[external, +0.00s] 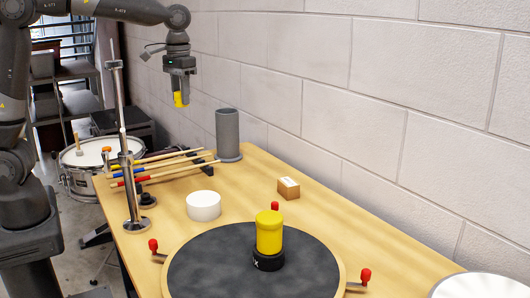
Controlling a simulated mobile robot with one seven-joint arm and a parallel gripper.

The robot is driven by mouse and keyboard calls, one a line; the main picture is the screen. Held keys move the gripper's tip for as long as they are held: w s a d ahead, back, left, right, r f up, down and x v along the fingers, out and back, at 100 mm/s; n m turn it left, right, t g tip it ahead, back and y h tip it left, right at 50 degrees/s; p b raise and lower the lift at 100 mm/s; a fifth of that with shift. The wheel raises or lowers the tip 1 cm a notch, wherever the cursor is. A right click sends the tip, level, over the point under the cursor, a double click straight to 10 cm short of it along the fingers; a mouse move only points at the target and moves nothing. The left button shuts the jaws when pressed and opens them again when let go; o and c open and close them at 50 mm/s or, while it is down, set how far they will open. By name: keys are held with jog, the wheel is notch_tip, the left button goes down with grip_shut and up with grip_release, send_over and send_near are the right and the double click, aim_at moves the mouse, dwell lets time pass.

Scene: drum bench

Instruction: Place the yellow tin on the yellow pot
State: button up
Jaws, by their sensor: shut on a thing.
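My gripper (181,93) points down, high above the back left part of the bench. It is shut on the yellow tin (180,101), whose lower end shows below the fingers. A larger yellow thing, which looks like the yellow pot (269,236), stands upright on a black base on the round dark pad.
The round pad (210,266) has red-tipped clamps around it. A white roll (203,206), a wooden block (288,188), a grey cylinder (228,135), drumsticks (165,165) and a metal stand (124,150) share the bench. A brick wall (340,75) runs along the right.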

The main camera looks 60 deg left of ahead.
jog(key=shift+d+r, duration=0.1)
jog(key=shift+r, duration=0.75)
jog(key=d+m, duration=0.8)
jog(key=d, duration=1.6)
jog(key=s+d+m, duration=0.3)
jog(key=s+d, duration=0.1)
jog(key=d, duration=0.6)
jog(key=s+d+m, duration=0.4)
jog(key=s+d, duration=0.1)
jog(key=d, duration=0.5)
send_over(269, 216)
jog(key=shift+n, duration=0.3)
notch_tip(269, 216, down, 12)
jog(key=shift+s+d+f, duration=0.1)
jog(key=shift+f, duration=2.1)
